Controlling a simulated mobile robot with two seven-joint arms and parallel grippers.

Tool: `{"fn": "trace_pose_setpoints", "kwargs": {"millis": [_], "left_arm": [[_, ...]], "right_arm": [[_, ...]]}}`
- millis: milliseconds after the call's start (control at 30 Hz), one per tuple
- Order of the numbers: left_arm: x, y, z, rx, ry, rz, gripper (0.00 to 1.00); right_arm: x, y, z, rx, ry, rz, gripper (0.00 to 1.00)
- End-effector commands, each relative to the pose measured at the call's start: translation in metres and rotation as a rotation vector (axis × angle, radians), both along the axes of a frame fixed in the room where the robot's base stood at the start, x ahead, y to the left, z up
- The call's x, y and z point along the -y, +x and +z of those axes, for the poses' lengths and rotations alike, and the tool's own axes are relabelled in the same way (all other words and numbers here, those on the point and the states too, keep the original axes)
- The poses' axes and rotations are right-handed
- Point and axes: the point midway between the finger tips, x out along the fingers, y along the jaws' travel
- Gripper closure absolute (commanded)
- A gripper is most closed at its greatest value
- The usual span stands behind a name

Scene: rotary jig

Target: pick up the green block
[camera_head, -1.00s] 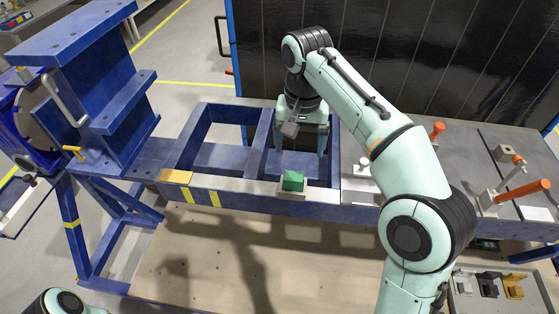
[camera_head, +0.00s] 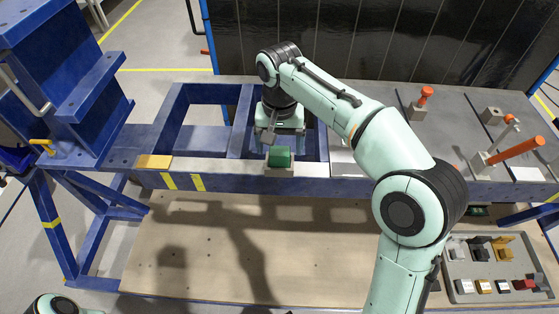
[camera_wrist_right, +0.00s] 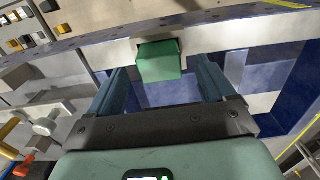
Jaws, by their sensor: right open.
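The green block (camera_head: 279,158) sits on a small pale pad (camera_head: 279,171) at the front rail of the blue frame. In the right wrist view the block (camera_wrist_right: 160,62) shows just past the fingertips, centred in the gap between them. My right gripper (camera_head: 281,146) is behind the block in the head view, pointing down, with its fingers apart and nothing between them that I can make out as held. Its two fingers (camera_wrist_right: 160,72) also show in the wrist view, one on each side of the block. My left gripper is out of view; only a bit of its arm shows.
The blue frame (camera_head: 200,183) has open bays behind its front rail. A brass-coloured plate (camera_head: 154,161) lies left on the rail. Orange-handled clamps (camera_head: 515,151) stand at the right. A tray of small parts (camera_head: 497,268) is at the lower right. A dark panel (camera_head: 360,45) stands behind.

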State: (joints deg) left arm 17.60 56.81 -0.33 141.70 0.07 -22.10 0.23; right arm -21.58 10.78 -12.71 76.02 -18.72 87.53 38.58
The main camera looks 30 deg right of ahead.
Motion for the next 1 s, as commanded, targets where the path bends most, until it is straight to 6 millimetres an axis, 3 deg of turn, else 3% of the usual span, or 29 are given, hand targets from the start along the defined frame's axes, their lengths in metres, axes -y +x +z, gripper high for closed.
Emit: {"fn": "trace_pose_setpoints", "kwargs": {"millis": [33,167,433,467,600,667,1000], "left_arm": [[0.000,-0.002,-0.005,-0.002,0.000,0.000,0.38],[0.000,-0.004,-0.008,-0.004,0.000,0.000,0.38],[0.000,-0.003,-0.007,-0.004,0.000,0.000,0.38],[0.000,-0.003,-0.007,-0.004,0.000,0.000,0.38],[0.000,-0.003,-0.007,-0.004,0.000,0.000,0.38],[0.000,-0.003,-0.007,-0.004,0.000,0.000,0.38],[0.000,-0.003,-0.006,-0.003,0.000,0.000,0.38]], "right_arm": [[-0.001,-0.002,-0.011,-0.004,0.000,0.001,0.17],[0.000,-0.001,-0.023,-0.001,0.000,0.000,0.17],[0.000,0.000,-0.025,0.001,0.000,0.000,0.17],[0.000,0.000,-0.025,0.001,0.000,0.000,0.24],[0.000,0.000,-0.025,0.001,-0.001,0.000,0.69],[0.000,0.000,-0.025,0.000,0.000,0.000,0.87],[-0.001,0.000,-0.020,0.003,0.001,0.000,0.87]]}}
